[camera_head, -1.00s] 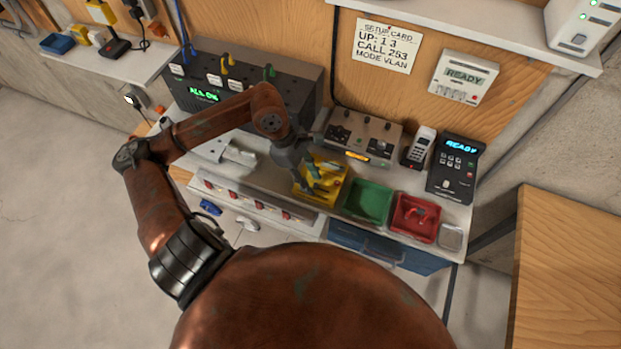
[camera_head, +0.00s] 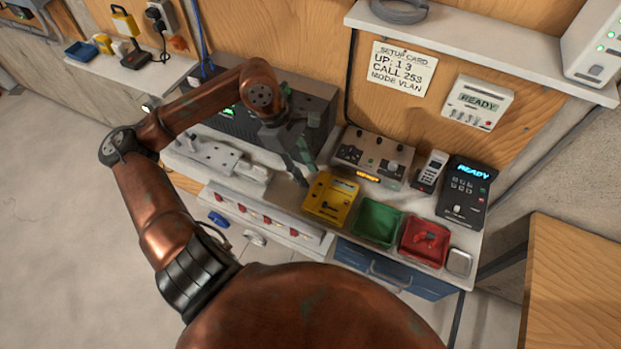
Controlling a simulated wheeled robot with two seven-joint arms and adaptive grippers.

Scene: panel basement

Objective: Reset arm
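My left arm comes in from the left and arches over the bench. Its gripper (camera_head: 303,172) hangs above the bench, between the black patch box (camera_head: 318,100) and the yellow device (camera_head: 331,198). The fingers point down and look empty, but whether they are apart or together is unclear at this angle. My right gripper is not in view.
A green bin (camera_head: 377,222) and a red bin (camera_head: 424,243) with red parts stand on the bench front. Behind are a grey knob panel (camera_head: 371,157), a handset (camera_head: 430,171) and a black keypad unit (camera_head: 467,191). A shelf (camera_head: 480,45) overhangs the back. Floor at left is clear.

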